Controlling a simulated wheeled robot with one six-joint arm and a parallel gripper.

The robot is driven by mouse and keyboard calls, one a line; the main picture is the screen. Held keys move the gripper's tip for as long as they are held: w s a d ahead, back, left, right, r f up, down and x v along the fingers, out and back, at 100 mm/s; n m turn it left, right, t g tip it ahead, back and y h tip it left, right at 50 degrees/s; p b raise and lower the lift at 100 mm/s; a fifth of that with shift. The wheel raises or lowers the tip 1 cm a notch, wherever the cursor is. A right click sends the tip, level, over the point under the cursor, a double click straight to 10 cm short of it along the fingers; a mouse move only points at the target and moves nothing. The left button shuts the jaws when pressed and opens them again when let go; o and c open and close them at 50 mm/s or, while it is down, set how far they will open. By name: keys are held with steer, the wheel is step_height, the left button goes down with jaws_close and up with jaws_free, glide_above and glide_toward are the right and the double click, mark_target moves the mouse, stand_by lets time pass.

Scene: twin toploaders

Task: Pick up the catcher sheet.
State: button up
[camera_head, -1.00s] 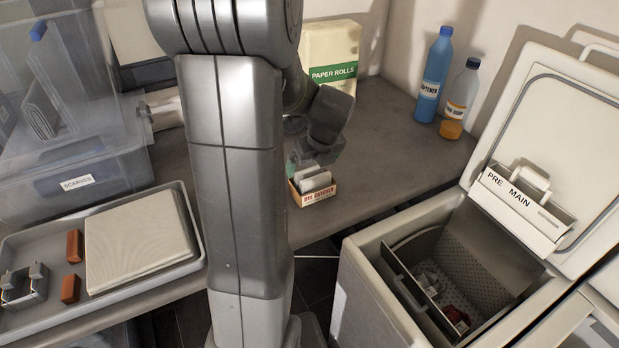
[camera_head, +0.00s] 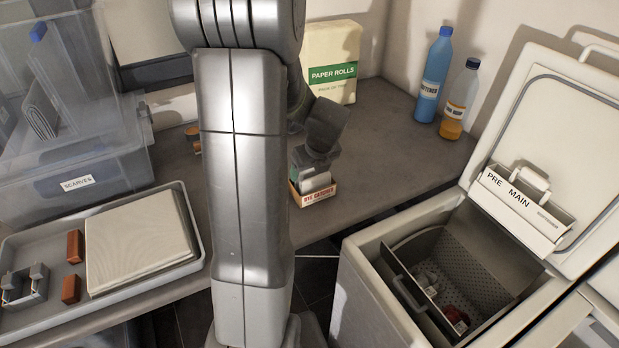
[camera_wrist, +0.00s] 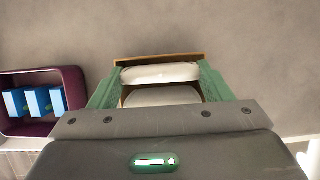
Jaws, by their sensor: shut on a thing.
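The small orange-and-tan dye catcher box (camera_head: 320,195) stands on the grey counter near its front edge, with pale sheets upright inside. In the wrist view, the box rim (camera_wrist: 160,58) shows beyond two white catcher sheets (camera_wrist: 160,73). My gripper (camera_head: 312,172) is down at the box, partly covering its back and the sheets. In the wrist view, the green fingers of my gripper (camera_wrist: 160,82) lie at the left and right ends of the white sheets, shut on a catcher sheet. Which sheet is held is hard to tell. The sheet's lower part is hidden.
In the wrist view, a purple container (camera_wrist: 72,77) with blue blocks lies left of the box. Bottles (camera_head: 435,75) and a paper rolls pack (camera_head: 332,62) stand behind. The open washer (camera_head: 350,270) is at right, a tray (camera_head: 190,215) at left. The counter right of the box is clear.

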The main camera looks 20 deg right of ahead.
mark_target(311, 171)
step_height(311, 171, up, 10)
stand_by(0.6)
steer(key=shift+s, duration=0.15)
stand_by(0.8)
